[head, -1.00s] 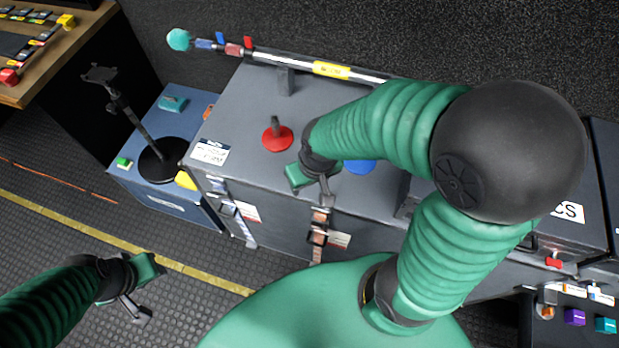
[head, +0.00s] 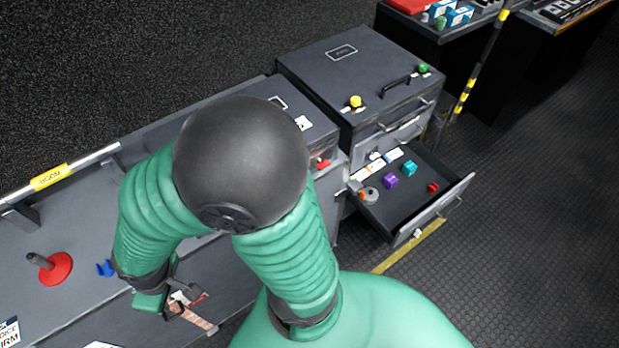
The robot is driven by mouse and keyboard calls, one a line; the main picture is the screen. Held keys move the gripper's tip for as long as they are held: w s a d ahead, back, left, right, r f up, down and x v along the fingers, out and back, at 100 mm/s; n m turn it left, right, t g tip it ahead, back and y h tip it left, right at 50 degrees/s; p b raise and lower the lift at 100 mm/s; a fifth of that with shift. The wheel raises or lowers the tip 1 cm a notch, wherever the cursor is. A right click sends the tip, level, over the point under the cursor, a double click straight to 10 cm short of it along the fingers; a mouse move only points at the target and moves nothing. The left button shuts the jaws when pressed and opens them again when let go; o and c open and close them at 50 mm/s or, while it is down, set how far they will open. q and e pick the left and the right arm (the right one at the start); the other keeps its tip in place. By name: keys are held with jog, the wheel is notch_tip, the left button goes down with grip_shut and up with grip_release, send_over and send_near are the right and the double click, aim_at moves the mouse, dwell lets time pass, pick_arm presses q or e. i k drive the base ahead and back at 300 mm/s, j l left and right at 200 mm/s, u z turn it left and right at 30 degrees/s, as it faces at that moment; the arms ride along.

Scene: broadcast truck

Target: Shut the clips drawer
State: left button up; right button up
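An open drawer (head: 408,225) sticks out from the lower part of a dark cabinet (head: 346,75) right of centre. Small items lie in it, including a purple block (head: 390,181), a teal block (head: 409,168) and a red one (head: 433,187). I cannot read its label as clips. My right gripper (head: 186,292) is at the lower left, beside the front of the long grey case, well left of the drawer. A strap with a clasp shows at its fingers, and I cannot tell whether they are open. My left gripper is out of view.
The long grey case (head: 85,260) carries a red disc with a post (head: 52,267) and a pole (head: 60,175). Floor (head: 530,220) right of the drawer is clear.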

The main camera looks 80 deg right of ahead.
aim_at(408, 206)
jog(key=k+z, duration=0.15)
jog(key=z, duration=2)
jog(key=j+z, duration=0.3)
jog(key=z, duration=0.2)
jog(key=k+j+z, duration=0.1)
jog(key=j+z, duration=0.15)
jog(key=z, duration=0.25)
jog(key=k+j+z, duration=0.15)
jog(key=z, duration=0.35)
jog(key=k+j+z, duration=0.15)
jog(key=z, duration=0.35)
jog(key=i+l+u, duration=0.2)
jog(key=i, duration=0.35)
jog(key=i+l+u, duration=0.25)
jog(key=i, duration=0.25)
jog(key=i+l+u, duration=0.2)
jog(key=i, duration=0.3)
jog(key=l, duration=0.1)
